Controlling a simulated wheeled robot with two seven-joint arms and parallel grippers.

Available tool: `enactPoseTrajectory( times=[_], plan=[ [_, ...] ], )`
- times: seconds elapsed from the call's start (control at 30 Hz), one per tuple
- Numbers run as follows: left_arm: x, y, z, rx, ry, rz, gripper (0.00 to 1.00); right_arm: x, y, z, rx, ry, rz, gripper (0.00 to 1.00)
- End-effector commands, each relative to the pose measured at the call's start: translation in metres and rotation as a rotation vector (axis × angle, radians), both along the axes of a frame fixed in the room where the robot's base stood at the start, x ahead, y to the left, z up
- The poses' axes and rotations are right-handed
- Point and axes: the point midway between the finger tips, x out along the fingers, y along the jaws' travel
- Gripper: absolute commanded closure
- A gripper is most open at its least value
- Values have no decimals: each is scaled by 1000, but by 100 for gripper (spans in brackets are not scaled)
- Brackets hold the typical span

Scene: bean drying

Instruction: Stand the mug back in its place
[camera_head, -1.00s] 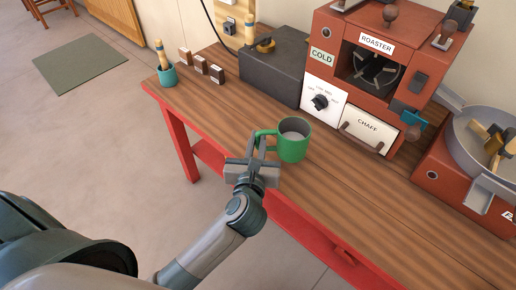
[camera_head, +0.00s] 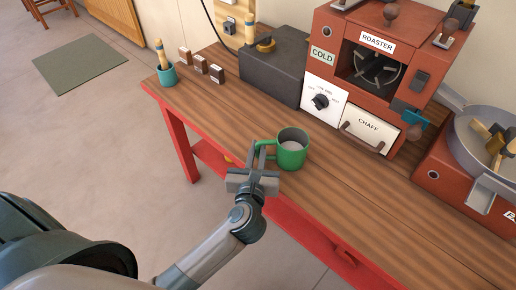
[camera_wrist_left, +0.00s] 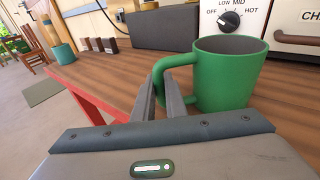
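The green mug (camera_head: 291,155) is upright at the front edge of the wooden table, in front of the roaster. Its handle points left toward my gripper; the inside looks pale grey. My left gripper (camera_head: 261,152) has its fingers on either side of the handle and looks shut on it. In the left wrist view the mug (camera_wrist_left: 228,80) stands right of the fingers (camera_wrist_left: 158,98), with the handle between them. I cannot tell whether its base touches the table. My right gripper is not in view.
The red roaster (camera_head: 338,28) with its chaff drawer (camera_head: 366,137) stands behind the mug. A dark box (camera_head: 270,77) is at the back left. Small blocks (camera_head: 200,64) and a teal cup (camera_head: 168,76) are at the left end. A round tray (camera_head: 466,131) is right. The front right tabletop is clear.

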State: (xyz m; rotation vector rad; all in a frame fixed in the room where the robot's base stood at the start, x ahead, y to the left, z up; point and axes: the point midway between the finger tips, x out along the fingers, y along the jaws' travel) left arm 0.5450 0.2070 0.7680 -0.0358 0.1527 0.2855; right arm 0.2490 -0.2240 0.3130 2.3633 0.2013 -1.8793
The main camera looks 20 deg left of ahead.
Motion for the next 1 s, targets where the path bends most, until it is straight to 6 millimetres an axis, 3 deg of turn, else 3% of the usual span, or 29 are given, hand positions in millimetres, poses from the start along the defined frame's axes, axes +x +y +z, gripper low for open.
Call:
enactPoseTrajectory(
  times=[0.03,0.1,0.53,0.73,1.0],
  plan=[
    [0,0,0,0,0,0,79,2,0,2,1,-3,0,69],
    [0,0,0,0,0,0,70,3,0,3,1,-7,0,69],
    [0,0,4,0,0,0,70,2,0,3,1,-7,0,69],
    [-20,-7,4,-4,1,-1,70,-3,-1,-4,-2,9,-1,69],
    [-65,-19,11,-3,1,-1,70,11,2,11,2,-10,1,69]
  ],
)
